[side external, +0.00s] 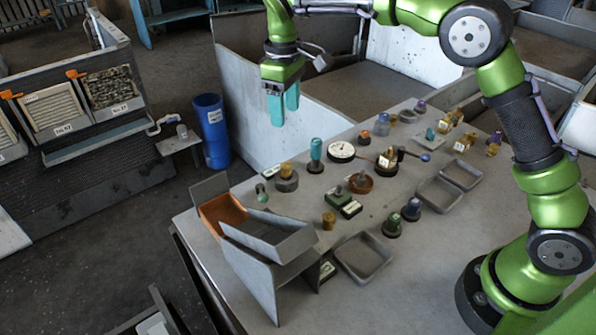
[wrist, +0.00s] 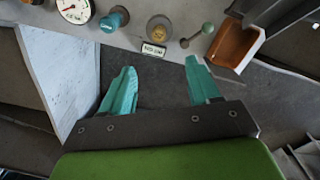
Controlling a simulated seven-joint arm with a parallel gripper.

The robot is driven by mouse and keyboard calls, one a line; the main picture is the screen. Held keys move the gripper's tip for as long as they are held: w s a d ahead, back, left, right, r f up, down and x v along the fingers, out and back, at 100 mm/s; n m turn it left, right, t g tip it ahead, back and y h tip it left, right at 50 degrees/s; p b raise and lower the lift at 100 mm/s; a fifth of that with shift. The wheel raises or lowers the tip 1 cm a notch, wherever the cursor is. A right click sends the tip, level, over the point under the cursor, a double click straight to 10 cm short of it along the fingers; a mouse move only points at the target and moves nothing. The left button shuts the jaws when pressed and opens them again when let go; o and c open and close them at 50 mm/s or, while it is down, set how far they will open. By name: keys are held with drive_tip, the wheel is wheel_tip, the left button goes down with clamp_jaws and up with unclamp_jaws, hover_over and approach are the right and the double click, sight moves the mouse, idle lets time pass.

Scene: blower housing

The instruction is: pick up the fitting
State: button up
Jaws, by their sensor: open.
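Several brass or yellowish pieces stand on the grey table, and I cannot tell which one is the fitting. One brass piece (side external: 286,170) sits on a round grey base near the table's left edge; it also shows in the wrist view (wrist: 158,31), beyond the fingertips, behind a small label. A small brass piece (side external: 328,220) stands alone farther forward. More brass pieces (side external: 387,158) stand toward the back right. My gripper (side external: 284,103) hangs high beyond the table's far left edge, with teal fingers apart. In the wrist view, nothing is between the fingers (wrist: 160,68).
A white dial gauge (side external: 342,151), a teal-topped knob (side external: 316,150) and a green-knobbed piece (side external: 262,193) stand close to the brass piece. An orange chute (side external: 222,216) is at the left corner. Empty grey trays (side external: 364,258) lie on the table. A pale panel (side external: 300,130) rises behind.

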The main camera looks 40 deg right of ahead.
sight(287, 165)
wheel_tip(287, 165, down, 17)
drive_tip(key=shift+d+r, duration=0.15)
drive_tip(key=shift+r, duration=0.05)
clamp_jaws()
idle(0.6)
